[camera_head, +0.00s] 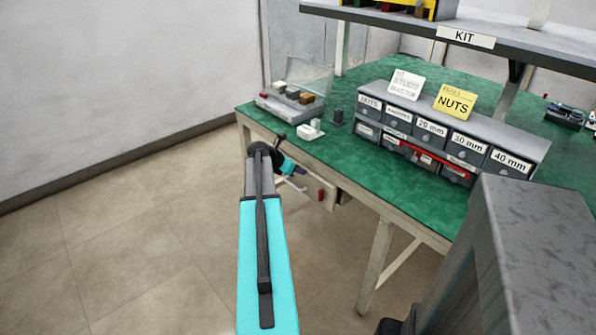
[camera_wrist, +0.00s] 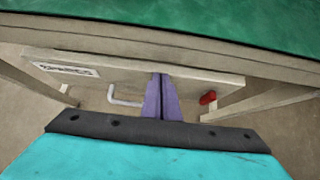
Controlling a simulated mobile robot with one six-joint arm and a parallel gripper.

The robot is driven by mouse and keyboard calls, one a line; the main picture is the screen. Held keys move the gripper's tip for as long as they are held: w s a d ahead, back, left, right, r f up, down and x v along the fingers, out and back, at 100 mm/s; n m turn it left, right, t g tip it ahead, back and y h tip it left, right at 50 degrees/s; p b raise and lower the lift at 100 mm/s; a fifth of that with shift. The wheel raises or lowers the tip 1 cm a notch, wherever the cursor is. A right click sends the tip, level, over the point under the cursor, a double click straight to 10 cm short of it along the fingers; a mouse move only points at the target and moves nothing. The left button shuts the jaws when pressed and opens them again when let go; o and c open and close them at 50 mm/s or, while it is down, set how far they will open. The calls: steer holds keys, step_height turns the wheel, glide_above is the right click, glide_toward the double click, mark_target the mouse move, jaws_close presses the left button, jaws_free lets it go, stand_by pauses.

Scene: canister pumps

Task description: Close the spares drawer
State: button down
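The spares drawer (camera_wrist: 100,70) hangs under the green bench top. Its pale front has a white label at the left, a light bar handle (camera_wrist: 125,98) below and a red knob (camera_wrist: 208,98) at the right. In the head view its front (camera_head: 312,185) stands out somewhat from under the bench edge, so it looks partly open. My gripper (camera_wrist: 162,85) has its purple fingers together with nothing seen between them. They are in front of the drawer front, right of the handle. I cannot tell whether they touch it. In the head view my arm partly hides the drawer.
The green bench (camera_head: 360,160) carries a grey bin unit (camera_head: 500,137), an open grey case (camera_head: 275,107) and small white parts. Bench legs (camera_head: 377,265) stand below. A shelf (camera_head: 400,22) marked KIT is above. Tiled floor at left is clear.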

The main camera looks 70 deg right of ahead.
steer(key=shift+a, duration=0.1)
steer(key=shift+w, duration=0.1)
steer(key=a+f+p+v, duration=0.1)
steer(key=f+v, duration=0.1)
steer(key=v, duration=1)
steer(key=shift+w+a+r, duration=0.3)
steer(key=shift+w+a, duration=0.15)
steer(key=shift+a, duration=0.15)
